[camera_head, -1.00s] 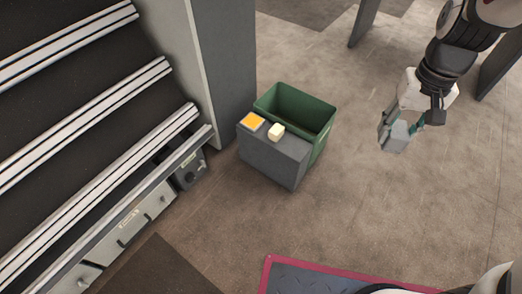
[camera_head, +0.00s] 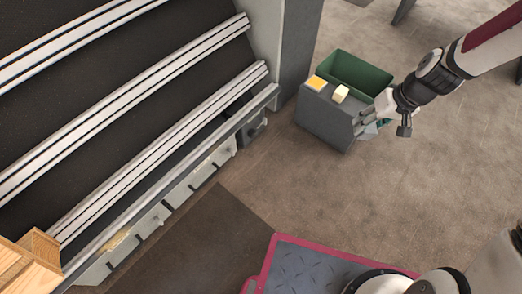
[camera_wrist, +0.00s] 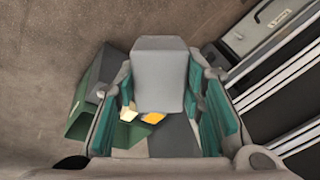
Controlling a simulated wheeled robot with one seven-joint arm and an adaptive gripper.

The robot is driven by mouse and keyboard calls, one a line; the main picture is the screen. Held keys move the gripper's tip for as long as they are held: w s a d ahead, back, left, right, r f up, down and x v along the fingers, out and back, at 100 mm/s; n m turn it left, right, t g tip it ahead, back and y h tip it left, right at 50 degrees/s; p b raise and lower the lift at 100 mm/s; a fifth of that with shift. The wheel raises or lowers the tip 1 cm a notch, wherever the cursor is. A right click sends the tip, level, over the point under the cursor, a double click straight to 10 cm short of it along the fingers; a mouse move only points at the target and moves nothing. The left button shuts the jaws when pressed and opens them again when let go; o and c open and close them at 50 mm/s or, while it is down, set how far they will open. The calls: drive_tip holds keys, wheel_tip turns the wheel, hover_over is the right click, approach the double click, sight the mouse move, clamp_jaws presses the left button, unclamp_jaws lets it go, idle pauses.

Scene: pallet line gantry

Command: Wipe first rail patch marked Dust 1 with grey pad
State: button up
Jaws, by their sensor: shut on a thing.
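My gripper (camera_head: 372,122) is shut on the grey pad (camera_wrist: 160,75), which sits between its two teal fingers in the wrist view. In the head view only a small part of the pad shows beside the fingers, near the grey stand and green bin. Long pale rails (camera_head: 165,145) run diagonally across the dark conveyor at the left, well apart from my gripper. I cannot make out a patch marked Dust 1 on them.
A grey stand (camera_head: 328,118) bears an orange-yellow piece (camera_head: 317,83) and a cream block (camera_head: 340,93). A green bin (camera_head: 368,78) stands behind it. A wooden crate (camera_head: 38,248) is at lower left. Brown floor is free at the middle right.

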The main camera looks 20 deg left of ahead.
drive_tip(key=s+a+f+n+y, duration=0.25)
drive_tip(key=a+f+y, duration=0.25)
drive_tip(key=a+f, duration=1.35)
drive_tip(key=s+a+f+m+t+y+b, duration=0.1)
drive_tip(key=s+a+f, duration=0.1)
drive_tip(key=a, duration=0.9)
drive_tip(key=s+a+f+t+y+b, duration=0.1)
drive_tip(key=a+f+t+y, duration=0.1)
drive_tip(key=a, duration=0.9)
drive_tip(key=shift+s+a+f+m+y, duration=0.3)
drive_tip(key=shift+s+a+f+m, duration=0.1)
drive_tip(key=shift+f, duration=0.2)
drive_tip(key=shift+b+x, duration=1.05)
drive_tip(key=shift+x, duration=0.05)
drive_tip(key=shift+s+a+r+p, duration=0.1)
drive_tip(key=shift+s+a+p, duration=0.2)
drive_tip(key=shift+s, duration=0.6)
drive_tip(key=shift+s+a+p, duration=0.15)
drive_tip(key=shift+s+a, duration=0.15)
drive_tip(key=shift+s, duration=0.6)
drive_tip(key=shift+a, duration=0.1)
